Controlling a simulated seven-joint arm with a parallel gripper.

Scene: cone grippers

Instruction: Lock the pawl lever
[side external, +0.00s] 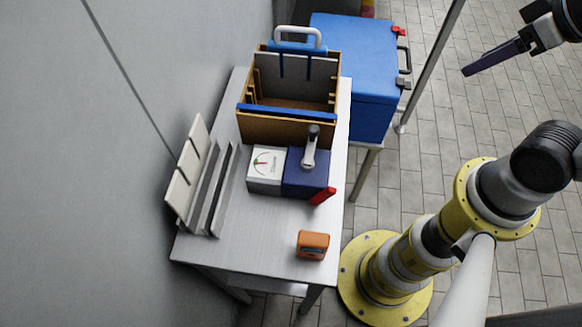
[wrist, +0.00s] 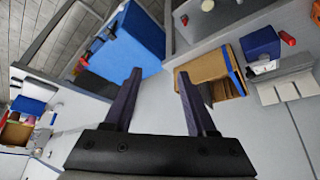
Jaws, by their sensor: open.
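A dark blue block (side external: 297,181) stands on the table, with a grey lever (side external: 309,153) on top that ends in a black knob. A red piece (side external: 322,196) sticks out at its front right corner. I cannot tell which of these is the pawl lever. A white box with a dial (side external: 267,163) adjoins the block on the left. In the wrist view the blue block (wrist: 262,42) and its red piece (wrist: 288,38) are small, at upper right. My gripper (side external: 490,58) is high at upper right, far from the block. In the wrist view its fingers (wrist: 160,74) are apart and empty.
A wooden box (side external: 285,129) with a blue front edge stands behind the block. A large blue case (side external: 355,65) is behind it to the right. Grey slanted panels (side external: 197,165) line the table's left. A small orange box (side external: 312,240) is near the front; the table (side external: 225,245) is otherwise clear there.

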